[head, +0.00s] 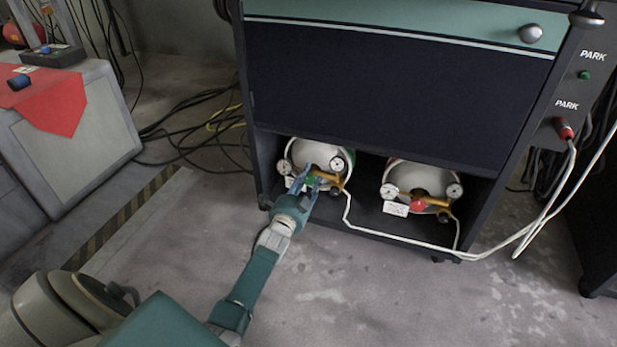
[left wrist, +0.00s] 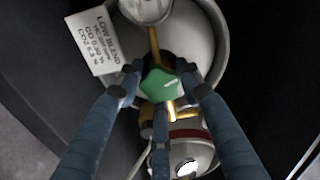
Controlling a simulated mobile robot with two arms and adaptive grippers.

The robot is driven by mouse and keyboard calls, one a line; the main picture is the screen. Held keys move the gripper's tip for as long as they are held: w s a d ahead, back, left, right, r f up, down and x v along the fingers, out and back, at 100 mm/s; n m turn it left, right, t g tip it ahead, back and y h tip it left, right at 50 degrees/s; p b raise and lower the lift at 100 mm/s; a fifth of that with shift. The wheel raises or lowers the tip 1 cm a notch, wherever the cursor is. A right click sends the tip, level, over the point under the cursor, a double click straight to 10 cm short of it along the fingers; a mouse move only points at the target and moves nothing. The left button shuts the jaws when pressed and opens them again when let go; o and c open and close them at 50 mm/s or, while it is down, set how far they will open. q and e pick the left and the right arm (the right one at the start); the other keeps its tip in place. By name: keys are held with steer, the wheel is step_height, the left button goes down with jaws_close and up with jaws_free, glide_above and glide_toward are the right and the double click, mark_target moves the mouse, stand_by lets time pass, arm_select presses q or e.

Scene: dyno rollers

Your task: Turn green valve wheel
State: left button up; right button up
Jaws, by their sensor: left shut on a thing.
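The green valve wheel (left wrist: 160,85) is on the front of the left gas cylinder (head: 318,156), in the lower bay of the cabinet. My left gripper (head: 312,181) reaches into the bay at that wheel. In the left wrist view its blue fingers (left wrist: 160,98) are shut around the green wheel, with two fingers at its sides and one below. Brass fittings (head: 333,180) and round gauges surround the wheel. In the head view the fingers hide much of the wheel. My right gripper is not in view.
A second cylinder (head: 420,176) with a red valve wheel (head: 417,205) stands to the right in the same bay. A white hose (head: 400,238) runs from the cylinders to the right. A white label (left wrist: 96,42) hangs by the left cylinder. Cables lie on the floor at left.

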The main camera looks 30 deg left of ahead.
arm_select(q)
steer(key=shift+m, duration=1.7)
steer(key=o, duration=1.2)
steer(key=v, duration=0.7)
steer(key=shift+s+d, duration=0.1)
steer(key=shift+s, duration=0.1)
